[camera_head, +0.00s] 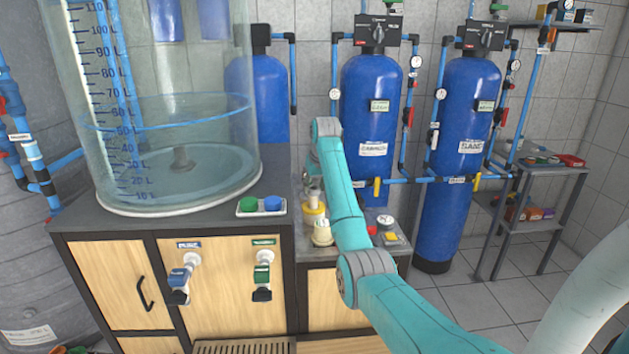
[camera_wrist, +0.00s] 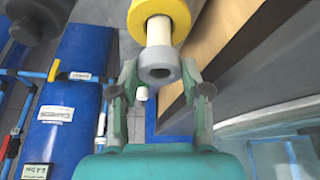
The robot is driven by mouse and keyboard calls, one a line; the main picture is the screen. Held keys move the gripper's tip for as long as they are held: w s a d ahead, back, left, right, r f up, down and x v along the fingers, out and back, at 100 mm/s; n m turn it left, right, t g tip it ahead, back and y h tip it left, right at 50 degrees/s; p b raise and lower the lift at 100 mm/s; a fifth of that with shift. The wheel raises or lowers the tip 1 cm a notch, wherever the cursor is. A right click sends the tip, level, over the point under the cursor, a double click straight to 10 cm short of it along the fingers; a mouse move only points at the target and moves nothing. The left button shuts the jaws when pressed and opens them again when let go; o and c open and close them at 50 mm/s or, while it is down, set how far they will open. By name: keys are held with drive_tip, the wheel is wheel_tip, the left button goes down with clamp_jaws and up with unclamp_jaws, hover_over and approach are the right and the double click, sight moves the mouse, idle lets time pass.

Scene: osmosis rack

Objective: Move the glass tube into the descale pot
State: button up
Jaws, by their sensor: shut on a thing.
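In the wrist view, my gripper (camera_wrist: 160,82) has its two fingers closed on either side of a grey collar at the end of a pale tube (camera_wrist: 158,32), seemingly the glass tube. The tube's other end meets a yellow ring (camera_wrist: 172,8); I cannot tell how deep it sits. In the head view, a yellow pot (camera_head: 314,216) stands on the low cabinet left of my arm, with the pale tube (camera_head: 314,197) above it. A cream pot (camera_head: 322,236) with a label stands in front. I cannot read which is the descale pot. My arm hides most of the gripper.
A large graduated clear tank (camera_head: 170,140) stands on the wooden cabinet at left. A red and white button or gauge (camera_head: 386,221) and a yellow block (camera_head: 391,236) sit right of my arm. Blue cylinders (camera_head: 371,110) and pipes stand close behind. Floor at right is open.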

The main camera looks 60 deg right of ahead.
sight(315, 195)
drive_tip(key=shift+f, duration=0.95)
drive_tip(key=shift+f, duration=1.3)
drive_tip(key=o, duration=0.9)
drive_tip(key=shift+o, duration=0.2)
drive_tip(key=o, duration=0.4)
drive_tip(key=shift+r, duration=3.95)
